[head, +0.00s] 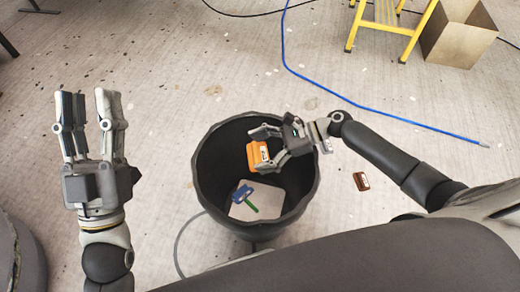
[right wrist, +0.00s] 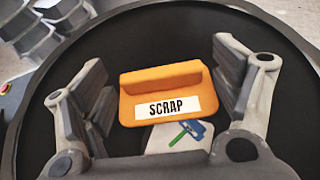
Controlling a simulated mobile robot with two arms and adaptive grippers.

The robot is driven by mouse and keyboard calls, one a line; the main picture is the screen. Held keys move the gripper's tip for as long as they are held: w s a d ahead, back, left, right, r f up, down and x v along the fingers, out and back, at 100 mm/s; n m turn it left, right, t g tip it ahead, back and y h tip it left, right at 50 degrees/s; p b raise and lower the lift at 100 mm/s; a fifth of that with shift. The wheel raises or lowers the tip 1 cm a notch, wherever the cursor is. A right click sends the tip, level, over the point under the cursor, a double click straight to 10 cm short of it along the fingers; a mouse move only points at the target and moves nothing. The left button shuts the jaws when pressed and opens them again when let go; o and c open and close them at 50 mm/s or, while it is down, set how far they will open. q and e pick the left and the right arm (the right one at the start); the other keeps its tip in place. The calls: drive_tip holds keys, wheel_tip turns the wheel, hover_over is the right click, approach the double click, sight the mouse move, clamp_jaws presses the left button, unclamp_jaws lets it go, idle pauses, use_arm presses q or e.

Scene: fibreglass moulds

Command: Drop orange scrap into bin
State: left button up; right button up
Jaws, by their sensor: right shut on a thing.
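The orange scrap (head: 254,156) is a small block with a white label. In the right wrist view the orange scrap (right wrist: 160,88) reads "SCRAP" and sits between the fingers. My right gripper (head: 262,146) is shut on it and holds it over the open mouth of the black bin (head: 308,190). The dark inner wall of the bin (right wrist: 150,35) surrounds the scrap in the right wrist view. My left gripper (head: 83,105) is open and empty, fingers up, left of the bin.
Inside the bin lie a pale sheet (head: 268,195), a blue piece (head: 242,194) and a green strip (head: 250,206). A brown piece (head: 361,181) lies on the floor to the right. A blue hose (head: 350,101), yellow steps (head: 385,28) and a cardboard box (head: 455,40) are farther back.

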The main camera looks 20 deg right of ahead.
drive_tip(key=o, duration=0.7)
drive_tip(key=v, duration=1.2)
drive_tip(key=shift+f, duration=0.1)
